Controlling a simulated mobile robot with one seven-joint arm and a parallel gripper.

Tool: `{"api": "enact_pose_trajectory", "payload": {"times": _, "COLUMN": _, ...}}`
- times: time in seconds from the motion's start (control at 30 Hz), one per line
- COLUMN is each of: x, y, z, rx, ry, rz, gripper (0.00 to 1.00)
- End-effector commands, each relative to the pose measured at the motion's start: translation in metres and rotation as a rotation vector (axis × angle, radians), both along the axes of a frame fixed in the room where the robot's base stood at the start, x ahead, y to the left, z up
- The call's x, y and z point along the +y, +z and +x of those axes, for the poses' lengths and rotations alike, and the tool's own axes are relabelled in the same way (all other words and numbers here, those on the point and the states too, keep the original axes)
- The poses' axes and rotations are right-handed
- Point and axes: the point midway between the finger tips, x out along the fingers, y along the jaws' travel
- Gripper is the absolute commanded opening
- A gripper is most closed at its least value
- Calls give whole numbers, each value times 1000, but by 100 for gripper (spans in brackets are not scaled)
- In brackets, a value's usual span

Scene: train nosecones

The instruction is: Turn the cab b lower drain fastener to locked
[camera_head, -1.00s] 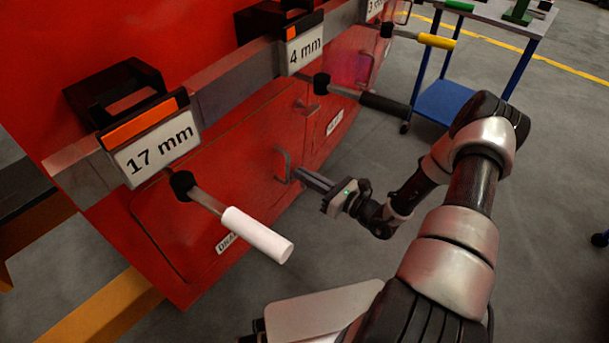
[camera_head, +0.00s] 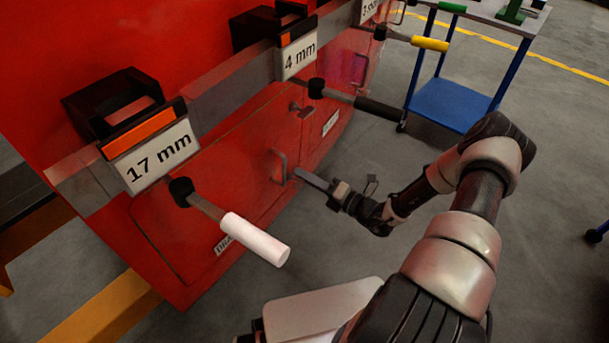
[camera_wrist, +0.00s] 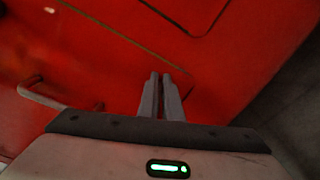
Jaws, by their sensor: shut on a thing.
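My gripper (camera_head: 299,173) reaches the red drain panel (camera_head: 240,190) just right of a metal loop handle (camera_head: 278,167). In the wrist view its two fingers (camera_wrist: 161,77) are close together, with their tips at the red panel. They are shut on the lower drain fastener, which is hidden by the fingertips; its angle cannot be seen. Another small fastener (camera_head: 300,108) shows higher up on the panel. The loop handle also shows at the left of the wrist view (camera_wrist: 38,95).
A white-gripped lever (camera_head: 255,238) under the 17 mm sign (camera_head: 150,155) juts out at the left. A black-gripped lever (camera_head: 378,107) juts out above my gripper. A blue-shelved cart (camera_head: 450,105) stands behind.

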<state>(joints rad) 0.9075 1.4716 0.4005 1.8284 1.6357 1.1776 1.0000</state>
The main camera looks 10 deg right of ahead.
Motion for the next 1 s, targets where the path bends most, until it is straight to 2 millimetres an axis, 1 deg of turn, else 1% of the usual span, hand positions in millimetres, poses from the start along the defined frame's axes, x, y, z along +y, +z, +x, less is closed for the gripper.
{"api": "enact_pose_trajectory", "payload": {"times": 0.2, "x": -1, "y": -5, "z": 0, "rx": 120, "ry": -1, "rz": 138, "gripper": 0}}
{"api": "enact_pose_trajectory", "payload": {"times": 0.5, "x": -1, "y": -9, "z": 1, "rx": 229, "ry": 1, "rz": 268, "gripper": 0}}
{"api": "enact_pose_trajectory", "payload": {"times": 0.73, "x": -1, "y": -10, "z": 1, "rx": 267, "ry": 2, "rz": 312, "gripper": 0}}
{"api": "enact_pose_trajectory", "payload": {"times": 1.0, "x": -1, "y": -10, "z": 1, "rx": 276, "ry": 2, "rz": 323, "gripper": 0}}
